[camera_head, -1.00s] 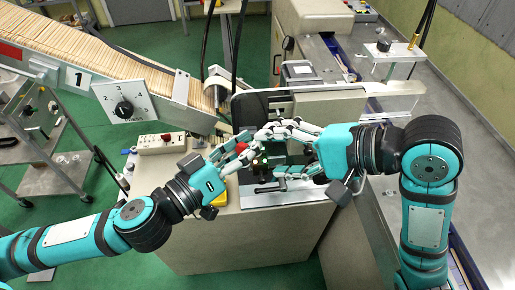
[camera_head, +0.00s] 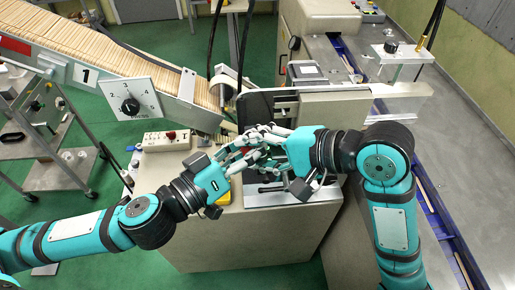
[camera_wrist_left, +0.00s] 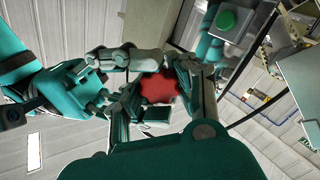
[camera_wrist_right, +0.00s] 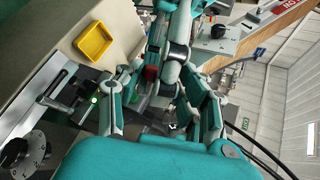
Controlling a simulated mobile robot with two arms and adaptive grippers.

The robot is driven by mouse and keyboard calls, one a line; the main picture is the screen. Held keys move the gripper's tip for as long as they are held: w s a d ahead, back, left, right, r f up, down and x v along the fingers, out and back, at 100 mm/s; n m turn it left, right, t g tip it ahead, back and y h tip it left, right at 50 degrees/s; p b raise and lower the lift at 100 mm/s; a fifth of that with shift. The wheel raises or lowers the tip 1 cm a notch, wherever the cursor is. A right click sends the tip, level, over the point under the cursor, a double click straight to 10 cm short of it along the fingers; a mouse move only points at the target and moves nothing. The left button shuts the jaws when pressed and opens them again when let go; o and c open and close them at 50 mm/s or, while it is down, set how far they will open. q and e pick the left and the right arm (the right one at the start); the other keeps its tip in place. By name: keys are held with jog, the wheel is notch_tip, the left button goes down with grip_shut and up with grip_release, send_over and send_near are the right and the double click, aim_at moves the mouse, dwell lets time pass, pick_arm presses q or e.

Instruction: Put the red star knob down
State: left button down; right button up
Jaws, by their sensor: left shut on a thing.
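The red star knob (camera_wrist_left: 158,88) shows between the fingers of my left gripper (camera_head: 238,157) in the left wrist view, and the gripper is shut on it. In the right wrist view a small red part of the knob (camera_wrist_right: 151,73) shows among the fingers. In the head view the crossing fingers hide it. My right gripper (camera_head: 265,142) is close against the left one above the machine top. Its fingers are spread apart in the right wrist view (camera_wrist_right: 160,85), with the left gripper's fingers reaching in between them.
A yellow tray (camera_wrist_right: 94,42) lies on the machine top (camera_head: 290,199) beside the grippers. A white control box (camera_head: 166,141) stands to the left. A conveyor of wooden sticks (camera_head: 110,62) slopes down behind. A metal lever fixture (camera_wrist_right: 62,98) is close to the right gripper.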

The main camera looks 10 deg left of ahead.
jog(key=shift+f, duration=0.15)
jog(key=c, duration=0.5)
jog(key=o, duration=1.2)
jog(key=shift+c, duration=0.2)
jog(key=v, duration=1.2)
